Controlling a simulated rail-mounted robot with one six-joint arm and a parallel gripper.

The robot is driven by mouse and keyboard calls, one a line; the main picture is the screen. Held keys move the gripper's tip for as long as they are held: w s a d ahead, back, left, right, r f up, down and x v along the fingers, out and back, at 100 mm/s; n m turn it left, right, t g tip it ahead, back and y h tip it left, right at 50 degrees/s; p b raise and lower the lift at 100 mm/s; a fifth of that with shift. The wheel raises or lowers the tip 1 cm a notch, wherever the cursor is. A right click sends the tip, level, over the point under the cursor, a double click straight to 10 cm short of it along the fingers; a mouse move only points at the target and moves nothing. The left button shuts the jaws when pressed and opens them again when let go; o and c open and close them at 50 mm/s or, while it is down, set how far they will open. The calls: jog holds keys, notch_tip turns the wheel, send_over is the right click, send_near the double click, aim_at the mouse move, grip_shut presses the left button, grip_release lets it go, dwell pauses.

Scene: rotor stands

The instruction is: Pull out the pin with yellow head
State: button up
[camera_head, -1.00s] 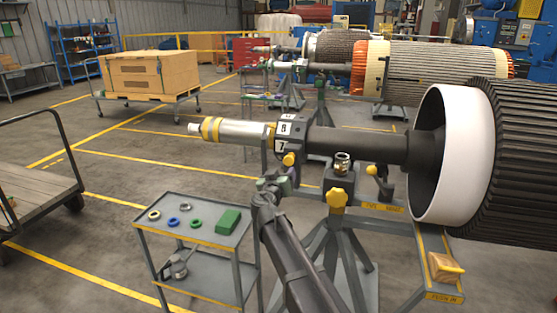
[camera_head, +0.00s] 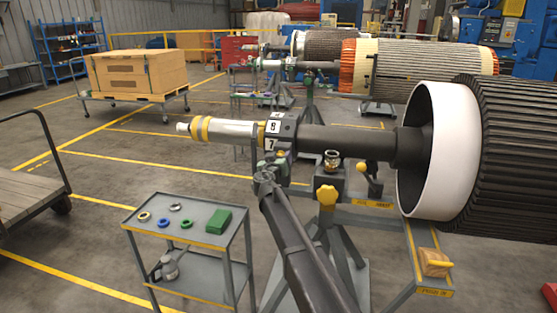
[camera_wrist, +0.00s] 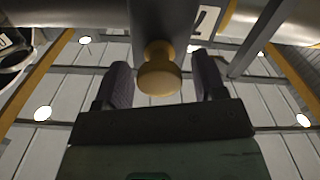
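The pin with the yellow head (camera_wrist: 160,70) sits in the underside of a dark block (camera_wrist: 160,22) in the wrist view. My gripper (camera_wrist: 162,78) is open, with one finger on each side of the yellow head and a visible gap to each finger. In the head view my gripper (camera_head: 269,166) is just below the dark collar (camera_head: 280,132) marked 8 and 7 on the shaft (camera_head: 340,139).
Two other yellow knobs are on the stand (camera_head: 330,180), a large one (camera_head: 326,196) and a smaller one (camera_head: 361,167). A cart (camera_head: 190,222) with several rings and a green block (camera_head: 217,220) stands at the left. The white-rimmed rotor (camera_head: 455,150) is at the right.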

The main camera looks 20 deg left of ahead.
grip_shut()
jog(key=shift+s+d, duration=0.15)
jog(key=shift+s, duration=0.75)
jog(key=shift+s+d, duration=0.1)
jog(key=shift+s, duration=0.8)
grip_release()
jog(key=shift+s, duration=0.15)
jog(key=shift+o, duration=0.7)
jog(key=s+d, duration=0.1)
jog(key=s, duration=0.9)
jog(key=shift+s+d, duration=0.15)
jog(key=shift+s, duration=0.1)
